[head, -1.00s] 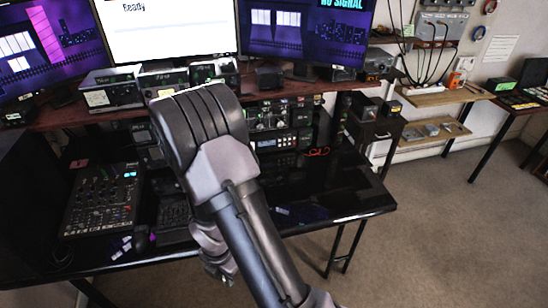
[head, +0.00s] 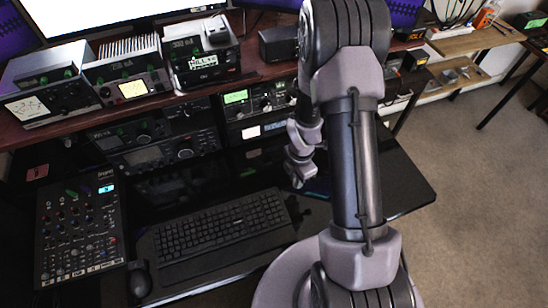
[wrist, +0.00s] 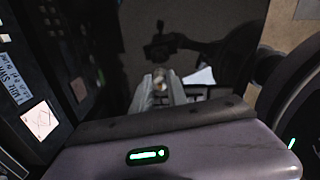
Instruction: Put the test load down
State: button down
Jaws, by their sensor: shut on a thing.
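My gripper (wrist: 161,88) shows its two pale fingers in the wrist view, shut on a small round brownish thing (wrist: 161,77), which I take to be the test load. The fingers and the wrist hide most of it. In the head view my gripper (head: 299,178) hangs to the right of the keyboard, in front of the radio stack, over the glossy black desk (head: 405,180). The load cannot be made out there. I cannot tell whether it touches the desk.
A keyboard (head: 222,228), a mouse (head: 140,279) and a mixer (head: 80,228) lie on the desk to the left. Several radios, one with a green display (head: 236,97), line the back below a wooden shelf (head: 50,132). Bare desk shows at the right.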

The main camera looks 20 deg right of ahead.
jog(key=w, duration=0.3)
jog(key=w+b, duration=0.1)
jog(key=w, duration=0.2)
jog(key=w+d+f, duration=0.1)
jog(key=w, duration=0.3)
jog(key=shift+w+f+b, duration=0.2)
jog(key=shift+f+b, duration=0.05)
jog(key=shift+b, duration=0.1)
jog(key=shift+f+b, duration=0.7)
jog(key=shift+f, duration=1)
jog(key=c, duration=1.3)
grip_release()
